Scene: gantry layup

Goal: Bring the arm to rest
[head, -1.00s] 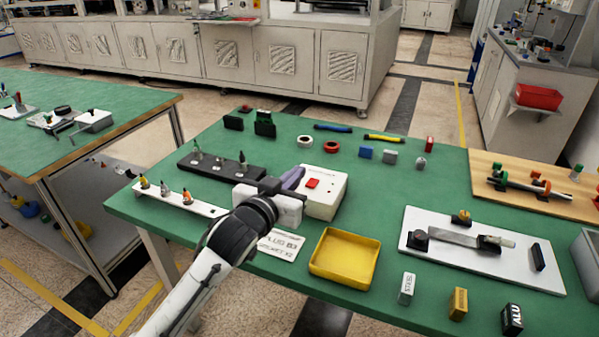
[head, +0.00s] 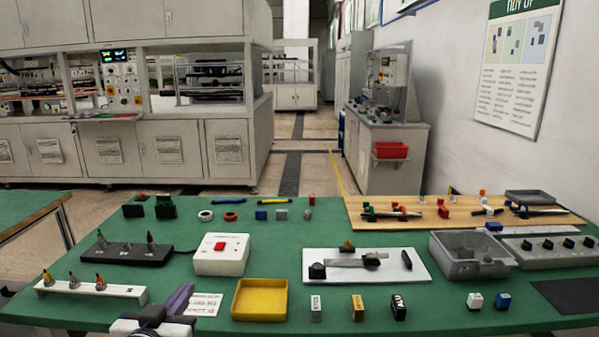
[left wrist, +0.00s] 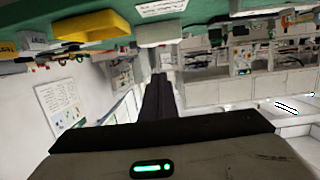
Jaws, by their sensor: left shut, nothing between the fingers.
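My left gripper (head: 178,300) shows at the bottom left of the head view, low over the table's front edge. Its dark fingers are shut with nothing between them. In the left wrist view the closed fingers (left wrist: 158,100) point away from the camera, and the picture is upside down. The fingers are apart from the white box with the red button (head: 221,254), which stands behind them. A printed white card (head: 205,304) lies just right of the fingers. My right gripper is in neither view.
The green table (head: 270,225) holds a yellow tray (head: 260,299), a white rack with several pointed pieces (head: 92,289), a black rack (head: 125,254), a white board with a fixture (head: 366,275) and a grey bin (head: 472,267). Several small blocks stand along the front edge.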

